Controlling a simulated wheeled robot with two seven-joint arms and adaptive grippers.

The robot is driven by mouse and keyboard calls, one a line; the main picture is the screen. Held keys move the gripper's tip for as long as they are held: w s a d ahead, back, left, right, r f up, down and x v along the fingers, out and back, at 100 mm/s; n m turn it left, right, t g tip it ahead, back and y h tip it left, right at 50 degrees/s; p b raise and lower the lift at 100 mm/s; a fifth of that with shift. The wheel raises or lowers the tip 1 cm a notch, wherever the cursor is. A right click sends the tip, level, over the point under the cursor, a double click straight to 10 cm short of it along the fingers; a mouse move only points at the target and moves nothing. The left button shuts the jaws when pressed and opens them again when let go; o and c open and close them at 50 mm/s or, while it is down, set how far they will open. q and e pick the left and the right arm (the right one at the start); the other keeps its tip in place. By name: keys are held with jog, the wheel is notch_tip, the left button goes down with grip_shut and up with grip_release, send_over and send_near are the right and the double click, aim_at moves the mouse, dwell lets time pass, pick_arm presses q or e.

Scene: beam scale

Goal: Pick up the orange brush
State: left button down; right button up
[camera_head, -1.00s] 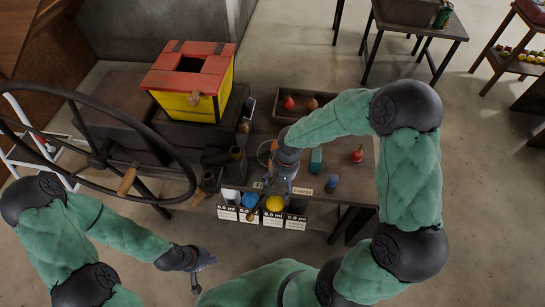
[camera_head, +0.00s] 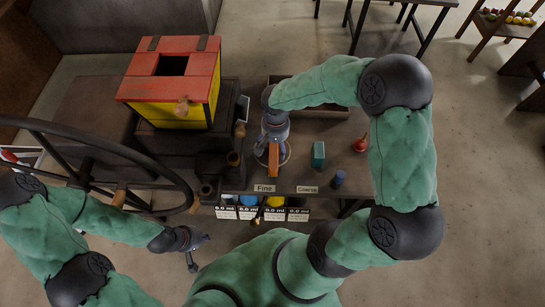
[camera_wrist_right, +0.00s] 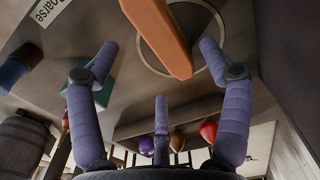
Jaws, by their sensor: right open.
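The orange brush (camera_head: 273,158) lies on the workbench inside a thin ring mark, just behind the "Fine" label. In the right wrist view the brush (camera_wrist_right: 162,38) shows as a long orange bar. My right gripper (camera_head: 273,142) is just over the brush, pointing down at it. In the wrist view its purple fingers (camera_wrist_right: 158,62) are spread, with the brush between and beyond the two upper tips. I see no finger closed on it. My left gripper (camera_head: 199,250) is low at the left, off the bench, with its fingers apart and empty.
A teal block (camera_head: 318,153), a blue cylinder (camera_head: 339,179) and a red bulb-shaped item (camera_head: 360,145) stand right of the brush. A yellow box with a red top (camera_head: 182,90) and a large wheel (camera_head: 95,150) are at the left. Labelled bins (camera_head: 275,214) line the bench front.

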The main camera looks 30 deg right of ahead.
aim_at(276, 153)
notch_tip(276, 153, down, 2)
notch_tip(276, 153, down, 5)
jog(key=b, duration=0.3)
jog(key=shift+d, duration=0.1)
jog(key=c, duration=1.4)
